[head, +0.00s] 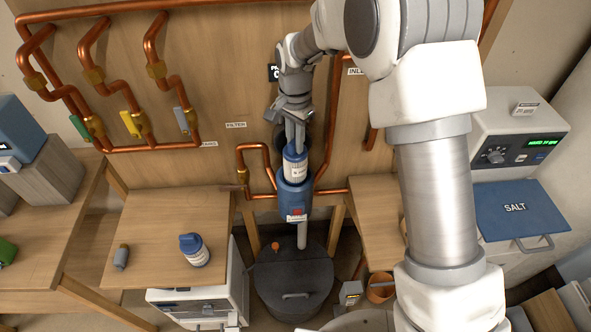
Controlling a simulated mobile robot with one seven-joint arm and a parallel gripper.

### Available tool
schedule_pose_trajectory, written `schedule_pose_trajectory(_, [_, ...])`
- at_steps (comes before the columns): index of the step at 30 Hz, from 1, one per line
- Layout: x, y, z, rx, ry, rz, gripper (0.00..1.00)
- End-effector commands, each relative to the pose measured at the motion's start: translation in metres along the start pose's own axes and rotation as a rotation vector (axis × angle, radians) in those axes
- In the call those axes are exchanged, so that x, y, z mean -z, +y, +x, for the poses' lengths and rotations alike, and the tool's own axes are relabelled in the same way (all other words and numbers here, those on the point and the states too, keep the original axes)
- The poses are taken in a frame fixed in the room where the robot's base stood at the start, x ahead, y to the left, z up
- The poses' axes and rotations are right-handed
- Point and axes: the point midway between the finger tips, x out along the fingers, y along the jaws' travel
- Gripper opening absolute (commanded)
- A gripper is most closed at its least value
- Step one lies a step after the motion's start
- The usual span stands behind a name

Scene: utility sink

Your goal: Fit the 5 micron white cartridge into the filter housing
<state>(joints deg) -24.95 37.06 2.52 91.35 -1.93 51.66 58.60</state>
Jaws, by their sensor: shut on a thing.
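A white cartridge (296,169) with a blue upper end and a printed label stands roughly upright in the middle of the head view. My gripper (294,141) is above it, shut on its top end. The cartridge's lower end meets the housing's top in the picture. I cannot tell how far it is inside, as the housing's mouth is hidden. The micron marking is too small to read.
A dark lidded bin (293,280) is below the housing. Copper pipes (245,165) run close on both sides. A blue salt box (518,209) is at right.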

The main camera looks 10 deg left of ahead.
Motion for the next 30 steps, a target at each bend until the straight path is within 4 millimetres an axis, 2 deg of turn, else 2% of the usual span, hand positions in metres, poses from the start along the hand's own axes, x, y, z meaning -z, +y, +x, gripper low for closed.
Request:
schedule_pose_trajectory(1, [0.0, 0.0, 0.012, 0.0, 0.0, 0.0, 0.0])
schedule_pose_trajectory(6, [0.0, 0.0, 0.025, 0.0, 0.0, 0.0, 0.0])
schedule_pose_trajectory(14, [0.0, 0.0, 0.064, 0.001, -0.001, 0.001, 0.0])
schedule_pose_trajectory(23, [0.0, -0.001, 0.064, 0.001, 0.001, 0.0, 0.0])
schedule_pose_trajectory(30, [0.0, 0.0, 0.072, 0.001, 0.001, 0.0, 0.0])
